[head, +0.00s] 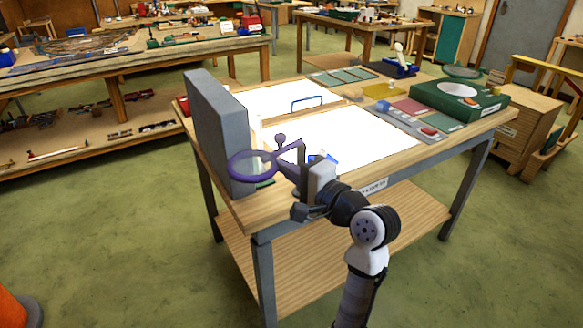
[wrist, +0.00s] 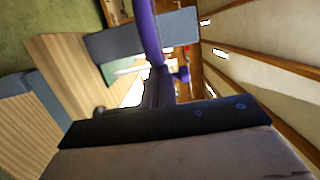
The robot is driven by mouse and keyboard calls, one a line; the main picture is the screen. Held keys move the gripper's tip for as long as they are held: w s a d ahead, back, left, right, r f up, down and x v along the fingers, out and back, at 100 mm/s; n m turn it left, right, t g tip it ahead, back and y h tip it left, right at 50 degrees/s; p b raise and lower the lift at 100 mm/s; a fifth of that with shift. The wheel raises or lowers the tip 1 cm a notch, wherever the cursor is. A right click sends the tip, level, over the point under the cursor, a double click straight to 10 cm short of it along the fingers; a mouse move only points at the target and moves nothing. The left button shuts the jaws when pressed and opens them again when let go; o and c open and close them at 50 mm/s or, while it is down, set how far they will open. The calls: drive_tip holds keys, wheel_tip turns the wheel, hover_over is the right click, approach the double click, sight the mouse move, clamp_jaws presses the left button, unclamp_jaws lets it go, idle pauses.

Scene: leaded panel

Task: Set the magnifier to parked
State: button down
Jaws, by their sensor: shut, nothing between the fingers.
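The magnifier has a purple ring (head: 250,179) and a purple arm with a round knob (head: 281,138). In the head view it is over the front left of the light table, in front of a grey upright panel. My gripper (head: 291,172) is close to the ring's right side, at the magnifier's arm. The fingers are shut with nothing between them. In the wrist view the purple magnifier (wrist: 148,35) runs down to the dark fingers (wrist: 160,92), with the knob beside them. I cannot tell whether they touch. My wrist hides part of the magnifier's mount.
The grey upright panel (head: 212,130) stands at the table's left end. Bright white panes (head: 345,140) lie on the wooden table, with a blue handle (head: 307,103) between them. A green case (head: 460,98) and coloured glass sheets are at the right.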

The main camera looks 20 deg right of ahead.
drive_tip(key=shift+w+a+p, duration=0.95)
drive_tip(key=shift+a, duration=0.1)
